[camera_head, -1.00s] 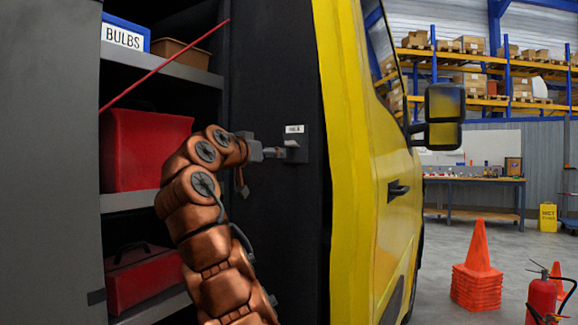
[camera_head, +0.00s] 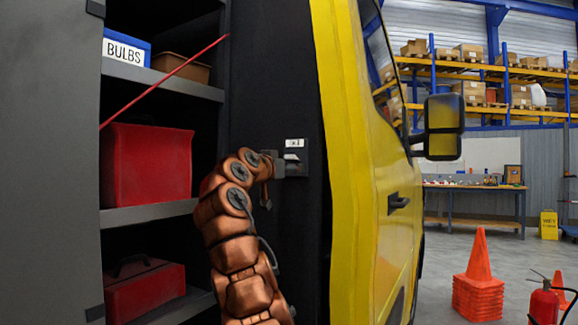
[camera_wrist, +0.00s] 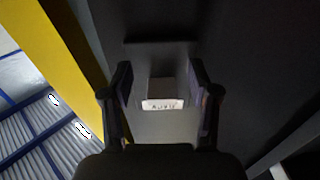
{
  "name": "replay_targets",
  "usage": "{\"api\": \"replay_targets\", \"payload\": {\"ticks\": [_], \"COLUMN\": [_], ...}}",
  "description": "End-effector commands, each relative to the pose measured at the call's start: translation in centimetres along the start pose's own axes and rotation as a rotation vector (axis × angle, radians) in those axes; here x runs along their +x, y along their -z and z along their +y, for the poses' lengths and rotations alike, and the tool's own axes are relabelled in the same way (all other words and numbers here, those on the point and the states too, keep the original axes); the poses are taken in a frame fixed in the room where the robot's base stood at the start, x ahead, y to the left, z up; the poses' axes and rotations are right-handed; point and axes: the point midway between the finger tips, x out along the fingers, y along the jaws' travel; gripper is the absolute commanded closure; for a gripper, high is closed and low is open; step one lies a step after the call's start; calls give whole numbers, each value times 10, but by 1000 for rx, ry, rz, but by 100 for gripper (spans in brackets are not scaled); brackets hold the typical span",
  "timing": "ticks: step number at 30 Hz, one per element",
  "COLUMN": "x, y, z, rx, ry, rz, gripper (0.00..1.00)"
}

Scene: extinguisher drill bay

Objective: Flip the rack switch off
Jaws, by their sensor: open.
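The rack switch (camera_head: 293,158) is a small light lever on a dark plate, mounted on the dark panel left of the yellow cab, with a white label (camera_head: 294,142) above it. In the wrist view the switch lever (camera_wrist: 161,87) is a grey-brown block with the pale label (camera_wrist: 163,105) below it; the lettering is too small to read surely. My gripper (camera_head: 282,165) is at the switch plate. In the wrist view my gripper (camera_wrist: 160,82) is open, with one finger on each side of the lever. I cannot tell whether a finger touches it.
Shelves left of the panel hold a blue BULBS box (camera_head: 127,47), a brown bin (camera_head: 182,67) and red cases (camera_head: 146,165). A red rod (camera_head: 165,80) slants across the opening. The yellow cab (camera_head: 345,180) stands close on the right. Cones (camera_head: 479,279) stand farther right.

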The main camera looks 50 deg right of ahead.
Motion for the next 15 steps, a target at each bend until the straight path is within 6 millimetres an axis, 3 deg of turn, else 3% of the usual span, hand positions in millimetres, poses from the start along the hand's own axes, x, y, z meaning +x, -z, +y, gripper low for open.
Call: {"api": "replay_targets", "payload": {"ticks": [7, 15], "x": [2, 2], "y": [-1, -1], "z": [0, 0], "rx": [0, -1], "ry": [1, 1], "rz": [0, 0], "gripper": [40, 67]}}
